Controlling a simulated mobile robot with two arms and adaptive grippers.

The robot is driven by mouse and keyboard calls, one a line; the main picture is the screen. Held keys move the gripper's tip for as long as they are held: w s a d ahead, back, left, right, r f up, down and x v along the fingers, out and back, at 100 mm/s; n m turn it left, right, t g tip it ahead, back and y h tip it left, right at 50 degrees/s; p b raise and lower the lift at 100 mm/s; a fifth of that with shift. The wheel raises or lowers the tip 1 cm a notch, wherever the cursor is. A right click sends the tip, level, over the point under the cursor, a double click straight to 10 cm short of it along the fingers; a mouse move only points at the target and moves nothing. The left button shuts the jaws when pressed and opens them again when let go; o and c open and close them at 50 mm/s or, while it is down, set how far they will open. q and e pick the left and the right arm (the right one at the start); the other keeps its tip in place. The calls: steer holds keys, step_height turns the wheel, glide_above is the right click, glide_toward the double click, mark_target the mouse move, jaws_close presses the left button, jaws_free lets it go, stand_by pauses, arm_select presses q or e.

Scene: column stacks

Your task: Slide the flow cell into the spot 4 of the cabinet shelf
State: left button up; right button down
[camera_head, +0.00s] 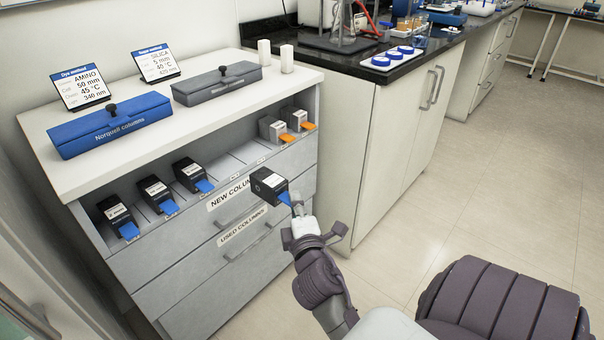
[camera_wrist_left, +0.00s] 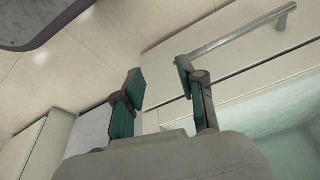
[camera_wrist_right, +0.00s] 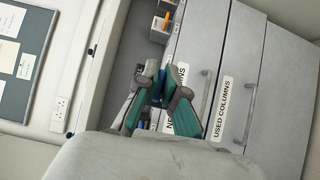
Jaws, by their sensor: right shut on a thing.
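My right gripper (camera_head: 297,208) is shut on the blue tab of a black flow cell (camera_head: 266,182), which has a white label on its end. It holds the cell in the air in front of the cabinet shelf (camera_head: 225,168), level with the drawer fronts and apart from the shelf. In the right wrist view the fingers (camera_wrist_right: 160,78) close on the blue tab (camera_wrist_right: 158,92); the cell's body is mostly hidden. The shelf's middle spots are empty. Spot numbers are too small to read. My left gripper (camera_wrist_left: 160,76) is open and empty, near a drawer handle in the left wrist view.
Three black cells with blue tabs (camera_head: 157,194) stand at the shelf's left, two grey ones with orange tabs (camera_head: 273,130) at its right. Drawer handles (camera_head: 247,243) stick out below. A blue box (camera_head: 110,128) and grey box (camera_head: 217,83) stand on top. The floor at right is clear.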

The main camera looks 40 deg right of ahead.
mark_target(282, 201)
steer(key=shift+w+a, duration=0.1)
steer(key=shift+w, duration=1.45)
steer(key=shift+w+a+b, duration=0.1)
steer(key=shift+w+b, duration=0.25)
steer(key=shift+w, duration=0.55)
steer(key=shift+w+a+b, duration=0.1)
steer(key=shift+w+b, duration=0.4)
steer(key=shift+w, duration=1.25)
arm_select(q)
steer(key=shift+v, duration=2.6)
arm_select(e)
steer(key=shift+w+a+b, duration=0.15)
steer(key=shift+w+b, duration=0.25)
steer(key=shift+w, duration=0.8)
steer(key=shift+w+b, duration=0.5)
steer(key=shift+w, duration=0.65)
steer(key=shift+w+a, duration=0.1)
steer(key=shift+w, duration=0.45)
arm_select(q)
steer(key=w+t, duration=0.1)
steer(key=w, duration=0.1)
steer(key=w+d+t+b, duration=0.1)
steer(key=w+t, duration=0.1)
steer(key=w, duration=0.1)
steer(key=shift+d+h, duration=0.15)
steer(key=shift+h, duration=0.15)
arm_select(e)
steer(key=shift+w+f, duration=0.1)
steer(key=shift+w, duration=0.65)
